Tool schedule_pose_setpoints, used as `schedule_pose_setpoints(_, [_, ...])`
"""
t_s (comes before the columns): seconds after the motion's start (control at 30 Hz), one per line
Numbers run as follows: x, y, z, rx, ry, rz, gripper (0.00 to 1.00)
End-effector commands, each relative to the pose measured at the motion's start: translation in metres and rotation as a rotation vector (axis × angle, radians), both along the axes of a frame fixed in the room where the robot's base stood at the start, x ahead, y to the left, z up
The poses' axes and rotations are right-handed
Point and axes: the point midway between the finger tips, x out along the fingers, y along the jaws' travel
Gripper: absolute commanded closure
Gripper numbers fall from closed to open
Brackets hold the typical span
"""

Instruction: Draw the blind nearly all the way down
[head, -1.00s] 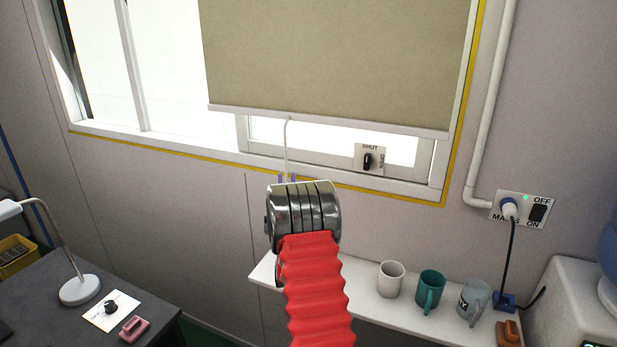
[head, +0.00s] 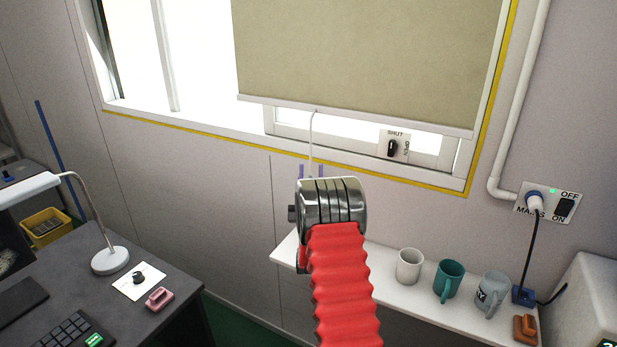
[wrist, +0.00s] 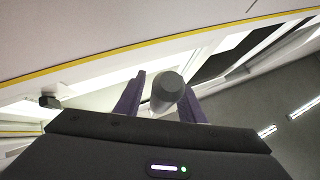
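The olive-beige blind (head: 365,50) hangs over the right part of the window. Its pale bottom bar (head: 355,116) is a little above the sill, with a bright strip of glass below. A thin white cord (head: 311,140) hangs from the bar to my gripper (head: 311,171). In the wrist view, a grey cylindrical pull (wrist: 170,87) sits between the purple fingers of my gripper (wrist: 160,95). The fingers stand apart, with a gap beside the pull on the left. The gripper body hides the pull in the head view.
A SHUT-marked switch plate (head: 394,146) is just below the bar. A white shelf (head: 388,285) with several mugs is below right. A dark desk (head: 170,300) with a lamp (head: 110,260) stands at left. A mains socket (head: 546,203) is on the right wall.

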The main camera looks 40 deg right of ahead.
Motion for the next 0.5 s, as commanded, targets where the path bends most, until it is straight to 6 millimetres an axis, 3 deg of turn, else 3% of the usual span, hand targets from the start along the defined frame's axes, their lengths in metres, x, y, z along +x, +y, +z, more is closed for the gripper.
schedule_pose_setpoints(0.33, [0.000,0.001,0.002,0.000,-0.001,0.001,0.61])
schedule_pose_setpoints(0.5, [0.000,0.001,0.013,-0.001,-0.002,0.002,0.61])
